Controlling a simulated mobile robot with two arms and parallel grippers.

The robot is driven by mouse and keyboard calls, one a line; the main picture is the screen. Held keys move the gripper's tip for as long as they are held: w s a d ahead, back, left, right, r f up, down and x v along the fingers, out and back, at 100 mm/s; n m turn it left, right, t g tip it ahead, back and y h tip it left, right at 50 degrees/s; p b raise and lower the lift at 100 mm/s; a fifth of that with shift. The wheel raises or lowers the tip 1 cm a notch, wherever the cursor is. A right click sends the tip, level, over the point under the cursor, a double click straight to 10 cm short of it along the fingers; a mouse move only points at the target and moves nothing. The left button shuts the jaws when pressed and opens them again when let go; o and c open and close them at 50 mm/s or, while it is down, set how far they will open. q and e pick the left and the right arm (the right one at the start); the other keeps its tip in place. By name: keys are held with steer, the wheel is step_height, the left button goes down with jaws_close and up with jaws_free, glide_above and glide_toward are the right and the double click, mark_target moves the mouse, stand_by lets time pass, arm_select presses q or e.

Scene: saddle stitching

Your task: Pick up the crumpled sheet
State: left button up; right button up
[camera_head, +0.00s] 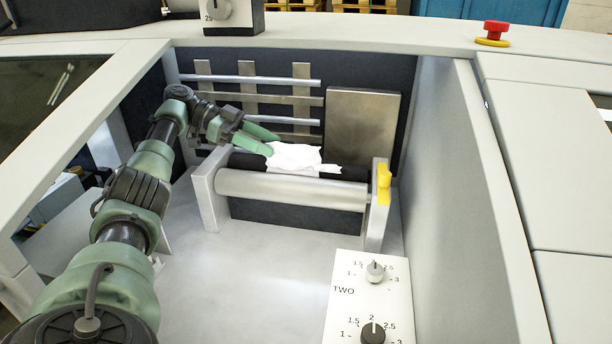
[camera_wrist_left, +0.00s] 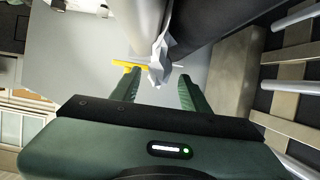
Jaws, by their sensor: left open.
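The crumpled sheet (camera_head: 293,157) is white and lies on top of the dark roller (camera_head: 335,172) inside the machine bay. In the left wrist view the sheet (camera_wrist_left: 158,68) shows as a narrow folded white shape just ahead of the fingers, between their lines. My left gripper (camera_head: 272,143) is at the left end of the sheet, with its green fingers open. In the left wrist view the left gripper (camera_wrist_left: 158,82) has its fingers apart, on either side of the sheet's near end. I cannot tell whether a finger touches it. My right gripper is not in view.
A light metal roller (camera_head: 290,190) runs in front of the sheet between two upright side plates. A yellow latch (camera_head: 383,182) sits on the right plate. A metal plate (camera_head: 360,122) and bars stand behind. A knob panel (camera_head: 368,300) stands at front right. The bay floor is clear.

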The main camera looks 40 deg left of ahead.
mark_target(313, 166)
arm_select(q)
steer(key=x, duration=0.2)
steer(key=shift+w+d+f, duration=0.1)
steer(key=shift+d+f, duration=0.1)
steer(key=shift+d, duration=0.1)
steer(key=x, duration=0.5)
steer(key=shift+d, duration=0.1)
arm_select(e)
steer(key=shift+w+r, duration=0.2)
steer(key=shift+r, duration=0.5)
arm_select(q)
jaws_close()
